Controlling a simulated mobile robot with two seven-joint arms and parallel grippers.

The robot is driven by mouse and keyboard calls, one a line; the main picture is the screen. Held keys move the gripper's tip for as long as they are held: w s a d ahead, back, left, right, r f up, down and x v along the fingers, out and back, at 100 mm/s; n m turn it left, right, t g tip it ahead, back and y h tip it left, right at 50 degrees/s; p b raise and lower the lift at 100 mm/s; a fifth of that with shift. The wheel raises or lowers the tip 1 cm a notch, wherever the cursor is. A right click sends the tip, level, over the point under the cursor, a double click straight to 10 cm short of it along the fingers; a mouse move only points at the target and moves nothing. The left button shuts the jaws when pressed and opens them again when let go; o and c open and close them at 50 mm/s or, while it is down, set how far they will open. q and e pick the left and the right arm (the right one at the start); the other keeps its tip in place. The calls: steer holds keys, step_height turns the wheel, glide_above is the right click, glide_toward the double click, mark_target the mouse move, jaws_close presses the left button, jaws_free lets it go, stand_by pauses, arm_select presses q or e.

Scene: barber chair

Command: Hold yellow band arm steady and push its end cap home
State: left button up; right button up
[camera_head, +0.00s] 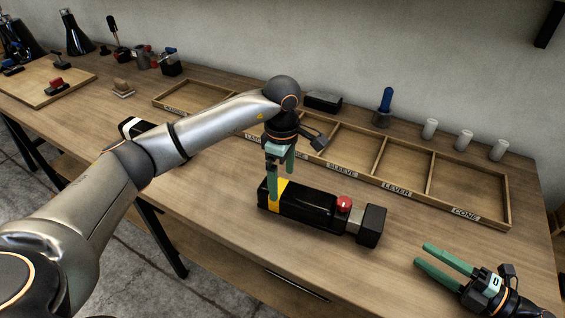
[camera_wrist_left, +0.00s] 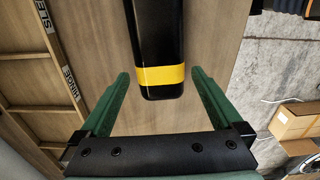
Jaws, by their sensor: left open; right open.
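The yellow band arm (camera_head: 310,205) is a black bar lying on the bench, with a yellow band (camera_head: 281,189) near its left end and a red knob (camera_head: 344,203) on top. A grey section shows between the bar and the black end cap (camera_head: 372,226) at its right end. My left gripper (camera_head: 280,180) points down over the banded end, open. In the left wrist view its fingers are on either side of the yellow band (camera_wrist_left: 161,75), with gaps visible. My right gripper (camera_head: 421,254) is open and empty, right of the end cap, pointing left.
A labelled wooden divider tray (camera_head: 470,217) lies behind the bar. White cylinders (camera_head: 464,139) and a blue-handled tool (camera_head: 386,100) stand at the back. A board with a red-topped part (camera_head: 54,87) is at far left. Bare bench surrounds the bar's front.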

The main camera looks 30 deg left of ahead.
arm_select(q)
step_height(320, 180, down, 7)
steer(key=shift+f, duration=0.1)
steer(key=shift+c, duration=0.2)
jaws_close()
stand_by(0.8)
